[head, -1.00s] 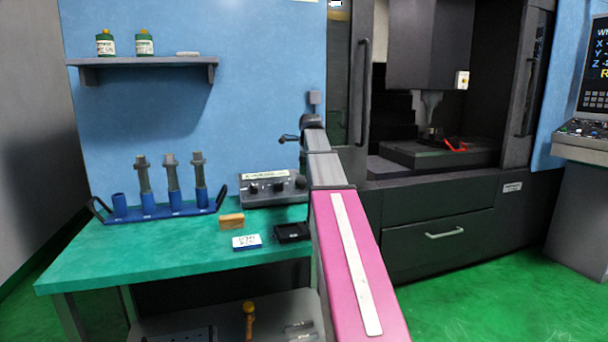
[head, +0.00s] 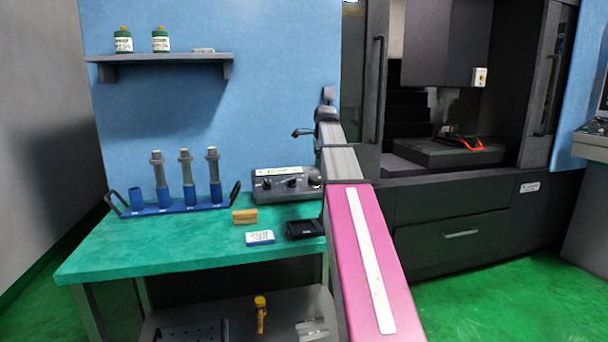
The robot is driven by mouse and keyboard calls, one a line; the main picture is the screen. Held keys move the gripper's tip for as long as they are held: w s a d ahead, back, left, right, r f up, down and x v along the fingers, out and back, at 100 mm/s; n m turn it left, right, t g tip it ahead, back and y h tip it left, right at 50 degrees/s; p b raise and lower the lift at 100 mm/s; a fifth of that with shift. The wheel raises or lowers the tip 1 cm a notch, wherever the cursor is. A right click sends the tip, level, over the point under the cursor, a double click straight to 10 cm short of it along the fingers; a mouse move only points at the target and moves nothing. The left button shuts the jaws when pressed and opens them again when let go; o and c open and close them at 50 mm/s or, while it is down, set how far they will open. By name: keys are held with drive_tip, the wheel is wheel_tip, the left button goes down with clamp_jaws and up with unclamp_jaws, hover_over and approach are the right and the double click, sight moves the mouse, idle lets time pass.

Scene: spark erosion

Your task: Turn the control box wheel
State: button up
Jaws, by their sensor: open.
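The control box (head: 286,184) is a dark grey box with a light label and several black knobs along its front. It sits at the back right of the green table (head: 150,251). I cannot tell which knob is the wheel. The right end of the box is next to my arm, which partly hides that side. My gripper (head: 301,132) is at the far end of my arm, above and behind the right part of the box. It points left, is open and empty, and appears apart from the box.
A blue rack (head: 172,209) with several grey tool holders stands on the table's left. A wooden block (head: 244,216), a white-and-blue box (head: 260,238) and a black tray (head: 304,229) lie in front of the control box. A wall shelf (head: 160,60) holds two bottles. A dark machine is at right.

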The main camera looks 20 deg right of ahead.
sight(315, 176)
drive_tip(key=w+f+n, duration=0.1)
drive_tip(key=f+n, duration=0.2)
drive_tip(key=n, duration=0.4)
drive_tip(key=w+f+n, duration=0.2)
drive_tip(key=f+n, duration=0.1)
drive_tip(key=n, duration=0.4)
drive_tip(key=w+f+n, duration=0.1)
drive_tip(key=f+n, duration=0.2)
drive_tip(key=n, duration=0.3)
drive_tip(key=shift+w+f+n, duration=0.3)
drive_tip(key=shift+f+n, duration=0.05)
drive_tip(key=shift+n, duration=0.05)
drive_tip(key=c, duration=0.9)
